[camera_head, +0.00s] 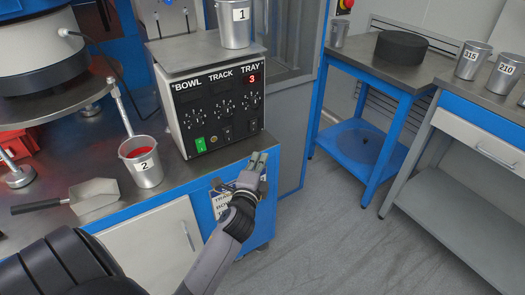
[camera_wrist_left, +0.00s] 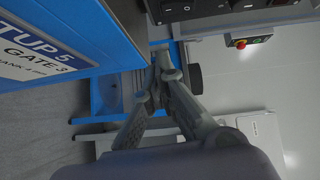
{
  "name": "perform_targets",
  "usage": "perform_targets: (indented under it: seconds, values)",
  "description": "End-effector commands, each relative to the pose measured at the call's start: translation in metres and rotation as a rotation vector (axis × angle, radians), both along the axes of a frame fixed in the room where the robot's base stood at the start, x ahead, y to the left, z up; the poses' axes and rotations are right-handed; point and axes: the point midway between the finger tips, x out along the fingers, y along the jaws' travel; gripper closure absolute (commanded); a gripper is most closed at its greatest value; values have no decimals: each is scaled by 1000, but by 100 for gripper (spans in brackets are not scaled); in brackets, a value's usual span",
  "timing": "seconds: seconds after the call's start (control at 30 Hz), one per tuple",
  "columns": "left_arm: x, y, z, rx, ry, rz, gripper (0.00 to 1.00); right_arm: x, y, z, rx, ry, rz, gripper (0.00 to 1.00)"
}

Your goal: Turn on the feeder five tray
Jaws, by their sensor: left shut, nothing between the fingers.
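The feeder control box (camera_head: 212,95) stands on the left bench, with the labels BOWL, TRACK and TRAY, three dials and a red digit under TRAY. Below the dials are a lit green switch (camera_head: 200,144) at left and two dark switches, the right one (camera_head: 253,125) under TRAY. My left gripper (camera_head: 259,160) is shut and empty, just below and in front of the box's lower right corner, apart from the switches. In the left wrist view the gripper (camera_wrist_left: 161,55) points up, with the box's switch panel (camera_wrist_left: 225,8) at the top edge. My right gripper is out of view.
A metal cup marked 1 (camera_head: 236,28) stands on the box's top plate. A cup marked 2 (camera_head: 141,162) with red contents and a scoop (camera_head: 92,195) sit on the bench at left. A blue-framed table (camera_head: 375,72) stands behind right; the floor between is clear.

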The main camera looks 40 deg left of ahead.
Motion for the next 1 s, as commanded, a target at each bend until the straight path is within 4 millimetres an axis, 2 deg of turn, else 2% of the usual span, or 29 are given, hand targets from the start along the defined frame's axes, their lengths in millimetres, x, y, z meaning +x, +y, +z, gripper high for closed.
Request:
perform_targets:
  seconds: [0.1,0.3,0.9,1.0]
  values:
    - [-19,-8,-3,-3,2,1,100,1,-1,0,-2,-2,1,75]
    - [-34,-14,-3,-2,0,0,100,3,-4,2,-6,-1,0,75]
    - [-36,-14,-4,-2,0,0,100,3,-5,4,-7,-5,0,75]
    - [-37,-17,-16,-41,19,0,100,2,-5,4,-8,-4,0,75]
